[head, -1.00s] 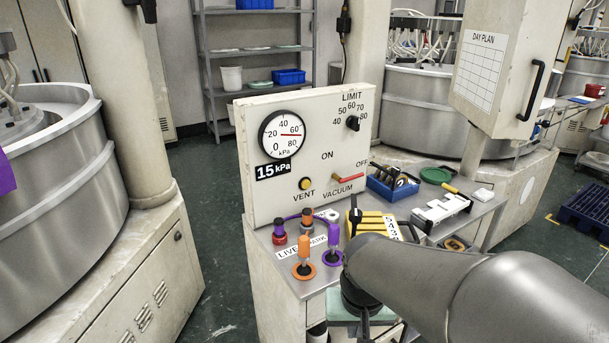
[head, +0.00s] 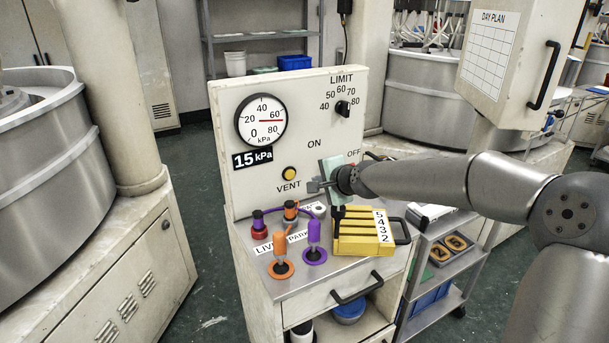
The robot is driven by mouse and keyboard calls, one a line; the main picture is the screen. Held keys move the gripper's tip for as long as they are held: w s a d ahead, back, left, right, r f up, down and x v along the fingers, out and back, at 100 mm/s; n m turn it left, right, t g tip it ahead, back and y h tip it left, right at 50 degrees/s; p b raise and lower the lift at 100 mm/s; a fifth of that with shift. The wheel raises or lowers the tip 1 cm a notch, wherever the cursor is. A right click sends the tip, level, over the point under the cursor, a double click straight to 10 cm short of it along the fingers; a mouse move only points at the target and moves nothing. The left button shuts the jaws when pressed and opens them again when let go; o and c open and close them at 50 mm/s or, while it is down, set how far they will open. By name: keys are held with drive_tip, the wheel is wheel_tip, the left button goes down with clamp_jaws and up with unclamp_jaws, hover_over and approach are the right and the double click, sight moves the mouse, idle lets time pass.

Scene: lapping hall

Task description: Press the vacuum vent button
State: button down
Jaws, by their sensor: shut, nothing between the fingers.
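The vent button (head: 289,173) is a round yellow button in a dark ring on the front of the white panel (head: 225,110), above the word VENT. My gripper (head: 312,187) is in front of the panel, just right of and slightly below the button. Its fingers are shut and empty, and point left toward the button. I see a gap in the picture between fingertips and button; depth to the panel is hard to tell. The gripper and wrist hide the vacuum lever and its label.
Below stand an orange handle (head: 281,243), a purple handle (head: 313,234) and a yellow block rack (head: 360,240) on the grey bench top. A limit knob (head: 342,108) sits at the panel's upper right. Space left of the panel is open floor.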

drive_tip(key=shift+a, duration=0.1)
drive_tip(key=p, duration=0.3)
approach(292, 175)
drive_tip(key=x, duration=0.5)
drive_tip(key=shift+s+a+f, duration=0.1)
drive_tip(key=shift+s+f, duration=0.1)
drive_tip(key=shift+s, duration=0.05)
drive_tip(key=shift+w+a+f, duration=0.1)
drive_tip(key=shift+w+a, duration=0.25)
drive_tip(key=shift+w, duration=0.35)
